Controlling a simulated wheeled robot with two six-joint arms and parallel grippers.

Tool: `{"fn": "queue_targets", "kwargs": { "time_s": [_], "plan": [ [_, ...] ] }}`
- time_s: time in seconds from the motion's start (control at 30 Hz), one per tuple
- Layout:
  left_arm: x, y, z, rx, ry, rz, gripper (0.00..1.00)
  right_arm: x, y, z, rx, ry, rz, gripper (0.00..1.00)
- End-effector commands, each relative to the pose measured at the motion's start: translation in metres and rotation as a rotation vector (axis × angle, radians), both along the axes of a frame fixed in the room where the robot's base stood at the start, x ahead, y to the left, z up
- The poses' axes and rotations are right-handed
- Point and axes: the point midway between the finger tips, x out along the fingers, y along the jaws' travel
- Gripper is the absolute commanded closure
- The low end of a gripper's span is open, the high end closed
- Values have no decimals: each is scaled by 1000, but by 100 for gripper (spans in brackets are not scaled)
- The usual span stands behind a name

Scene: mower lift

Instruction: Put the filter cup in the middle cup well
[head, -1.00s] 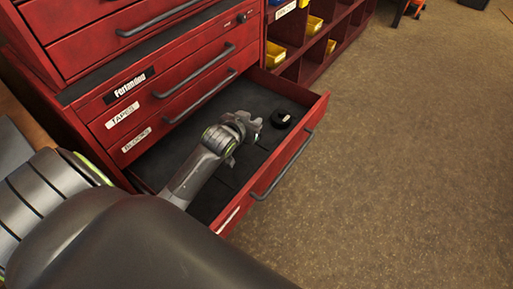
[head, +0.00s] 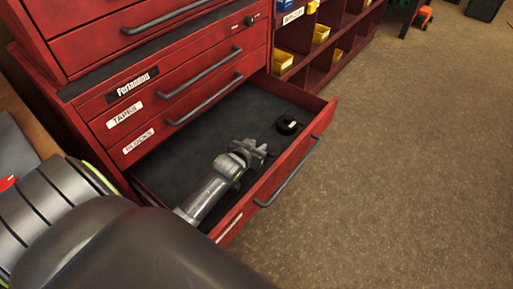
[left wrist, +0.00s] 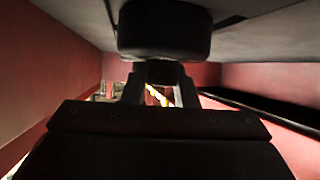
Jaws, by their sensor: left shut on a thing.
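My left gripper (head: 262,149) is low inside the open red drawer (head: 190,152) in the head view. In the left wrist view its fingers (left wrist: 160,78) are shut, with a dark round cup-like piece (left wrist: 165,32) at their tips. I take this piece for the filter cup; the gripper hides it in the head view. A round black piece with a pale mark (head: 287,124) sits near the drawer's right end, apart from my gripper. I cannot make out the cup wells or which one is the middle. My right gripper is not in view.
The drawer's front wall carries a long handle (head: 287,172). Shut drawers labelled TAPES and BLOCKS (head: 165,98) stand just behind. Red shelving with yellow bins (head: 283,61) is at the back. The brown floor (head: 420,170) to the right is clear.

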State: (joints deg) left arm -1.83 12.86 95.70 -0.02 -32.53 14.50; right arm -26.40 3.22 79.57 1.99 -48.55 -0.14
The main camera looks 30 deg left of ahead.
Motion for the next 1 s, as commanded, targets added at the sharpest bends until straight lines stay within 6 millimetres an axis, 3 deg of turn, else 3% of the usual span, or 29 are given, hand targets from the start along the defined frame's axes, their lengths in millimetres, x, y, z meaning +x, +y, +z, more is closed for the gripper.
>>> {"fn": "queue_targets", "kwargs": {
  "time_s": [0.4,0.43,0.57,1.0],
  "plan": [
    [1,0,-4,0,-3,-1,100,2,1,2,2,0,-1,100],
    [0,0,-4,0,-2,-1,70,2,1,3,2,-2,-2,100],
    [0,0,-4,-1,-2,0,53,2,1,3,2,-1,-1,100],
    [-6,-1,2,-1,0,0,52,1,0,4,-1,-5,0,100]
  ]
}}
